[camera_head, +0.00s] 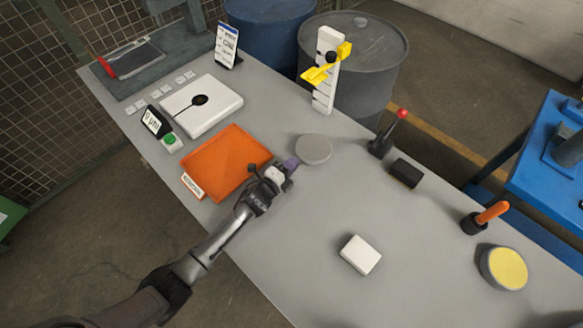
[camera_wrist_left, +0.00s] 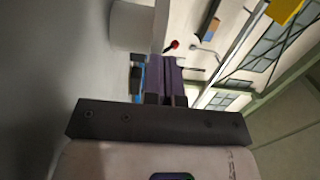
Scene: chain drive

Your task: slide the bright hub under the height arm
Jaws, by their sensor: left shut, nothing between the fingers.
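The bright hub, a light grey round disc (camera_head: 313,149), lies flat on the table near its middle. It shows as a pale cylinder (camera_wrist_left: 130,24) at the top of the left wrist view. The yellow height arm (camera_head: 321,73) sticks out from a white upright post beyond the hub. Part of it shows in the wrist view (camera_wrist_left: 285,8). My left gripper (camera_head: 290,163), with purple fingers, is shut and empty, just left of the hub; I cannot tell whether it touches it. It also shows in the left wrist view (camera_wrist_left: 166,75). My right gripper is not in view.
An orange tray (camera_head: 199,158) lies left of my gripper. A red-knobbed lever (camera_head: 385,135) and a black block (camera_head: 405,173) stand to the hub's right. A white block (camera_head: 360,254) lies nearer. The table between hub and post looks clear.

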